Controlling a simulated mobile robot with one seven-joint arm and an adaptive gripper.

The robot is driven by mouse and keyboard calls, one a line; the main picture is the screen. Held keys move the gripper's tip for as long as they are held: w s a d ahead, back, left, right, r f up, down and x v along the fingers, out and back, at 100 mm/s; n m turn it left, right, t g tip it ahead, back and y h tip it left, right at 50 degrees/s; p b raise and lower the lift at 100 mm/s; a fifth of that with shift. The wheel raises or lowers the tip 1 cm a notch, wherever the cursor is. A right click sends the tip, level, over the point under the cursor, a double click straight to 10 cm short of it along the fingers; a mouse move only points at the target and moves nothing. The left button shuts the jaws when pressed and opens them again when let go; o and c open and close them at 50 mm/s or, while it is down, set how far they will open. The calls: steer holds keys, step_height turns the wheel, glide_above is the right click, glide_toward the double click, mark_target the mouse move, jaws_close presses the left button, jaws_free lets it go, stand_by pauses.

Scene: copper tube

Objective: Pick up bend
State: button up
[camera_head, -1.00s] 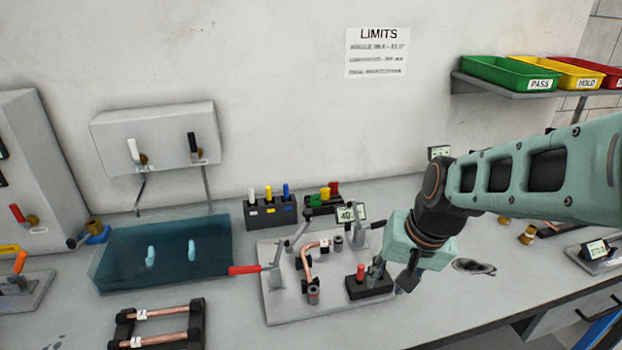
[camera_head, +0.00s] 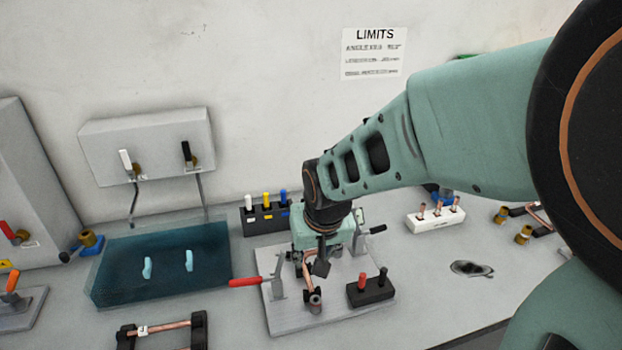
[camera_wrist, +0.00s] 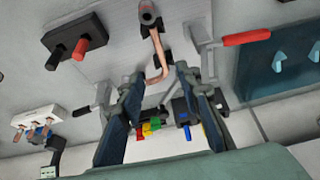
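The bend, a copper tube (camera_head: 307,283), lies on the grey fixture plate (camera_head: 345,313); my gripper partly hides it in the head view. In the wrist view the bend (camera_wrist: 158,45) runs from a dark clamp at the top edge down to a curved end. My gripper (camera_head: 322,268) is over the plate, close to the bend. In the wrist view its two dark fingers (camera_wrist: 157,78) are apart, with the bend's curved end showing in the gap between their tips. Nothing is held. Whether the fingers touch the tube cannot be told.
A red-handled lever (camera_head: 247,282) stands at the plate's left. A black block with red and black pegs (camera_head: 371,292) is at its right. A blue bath (camera_head: 115,275) is farther left, a black holder (camera_head: 262,221) behind. Bare bench lies right of the plate.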

mark_target(306, 272)
steer(key=shift+w+x, duration=0.15)
steer(key=shift+x, duration=2.55)
steer(key=shift+w+x, duration=0.2)
steer(key=shift+x, duration=2.45)
steer(key=shift+a+f, duration=0.15)
steer(key=shift+a, duration=0.05)
steer(key=shift+c, duration=0.4)
jaws_close()
